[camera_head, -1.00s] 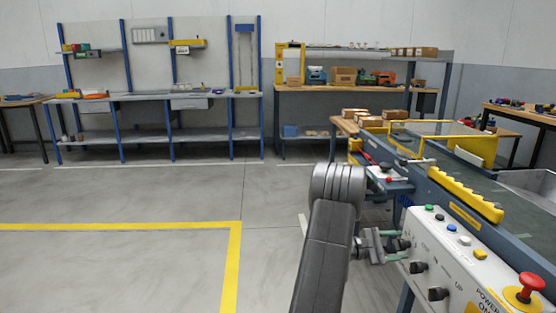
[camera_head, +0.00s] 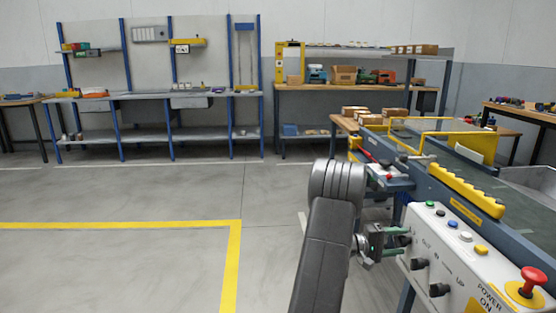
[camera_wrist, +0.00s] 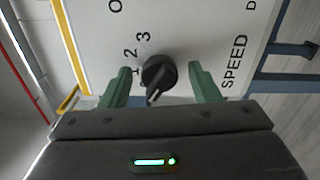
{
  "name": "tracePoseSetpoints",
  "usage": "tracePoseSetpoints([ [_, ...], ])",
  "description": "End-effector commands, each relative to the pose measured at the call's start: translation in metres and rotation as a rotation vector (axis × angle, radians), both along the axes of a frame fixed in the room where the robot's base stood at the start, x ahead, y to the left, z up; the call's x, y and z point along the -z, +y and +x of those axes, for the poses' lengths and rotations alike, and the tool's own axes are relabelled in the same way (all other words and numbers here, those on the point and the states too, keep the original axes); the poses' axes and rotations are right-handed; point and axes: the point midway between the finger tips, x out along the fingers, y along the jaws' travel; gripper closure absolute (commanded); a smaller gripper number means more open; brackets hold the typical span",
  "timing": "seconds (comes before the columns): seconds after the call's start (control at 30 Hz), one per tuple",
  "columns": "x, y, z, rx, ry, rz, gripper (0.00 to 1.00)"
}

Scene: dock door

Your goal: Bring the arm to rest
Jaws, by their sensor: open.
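My gripper (camera_head: 396,242) is at the upper left end of the white control panel (camera_head: 462,262), in front of a black knob. In the wrist view my gripper (camera_wrist: 159,70) has its two green fingers apart, one on each side of the black knob (camera_wrist: 158,72), with visible gaps to both. The knob sits beside the printed numbers 1, 2, 3 and the word SPEED. Its bar slants toward the gripper; which number it marks is hard to tell. My forearm hides part of the floor in the head view.
A red mushroom button (camera_head: 531,281), coloured push buttons and more black knobs are on the panel. The conveyor (camera_head: 452,200) with a yellow toothed rail runs behind it. Shelved workbenches (camera_head: 140,96) line the back wall. The floor (camera_head: 110,265) on the left is clear.

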Motion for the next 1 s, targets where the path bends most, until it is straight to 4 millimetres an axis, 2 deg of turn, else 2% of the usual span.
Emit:
tracePoseSetpoints([
  [0.6, -0.0018, -0.0002, -0.0001, 0.001, -0.42, 0.033, 0.44],
  [1.0, -0.0004, 0.0093, -0.0006, 0.0, -0.447, 0.035, 0.44],
])
